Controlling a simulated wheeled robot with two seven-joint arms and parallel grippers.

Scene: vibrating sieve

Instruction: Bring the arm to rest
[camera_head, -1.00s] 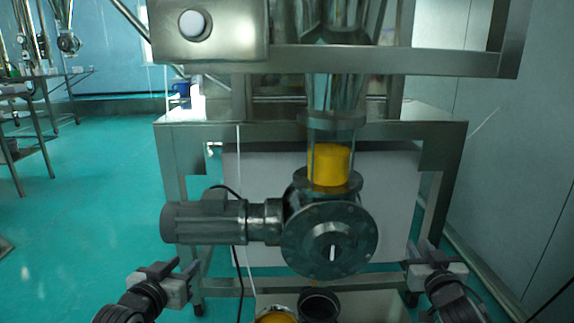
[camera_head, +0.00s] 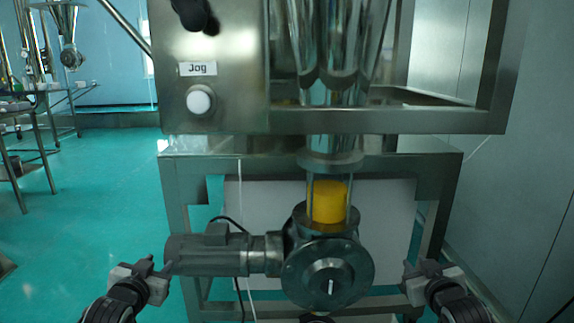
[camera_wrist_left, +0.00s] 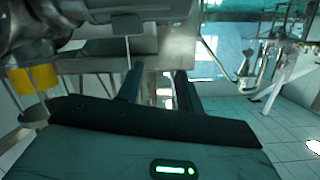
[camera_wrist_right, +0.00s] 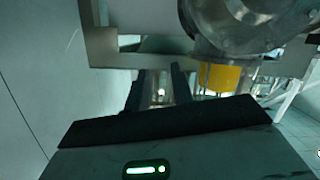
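My left gripper (camera_head: 160,264) is at the lower left of the head view, in front of the motor's end. Its two fingers (camera_wrist_left: 158,88) stand apart with nothing between them in the left wrist view. My right gripper (camera_head: 420,265) is at the lower right, to the right of the round valve. Its fingers (camera_wrist_right: 158,85) are also apart and empty in the right wrist view. Neither gripper appears to touch the machine.
The sieve's round valve (camera_head: 350,270) and motor (camera_head: 210,257) lie between the grippers. Yellow material (camera_head: 329,202) fills part of the clear tube above. A metal frame (camera_head: 460,120) and a "Jog" button (camera_head: 201,100) are higher up. Open floor (camera_head: 75,210) is at left.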

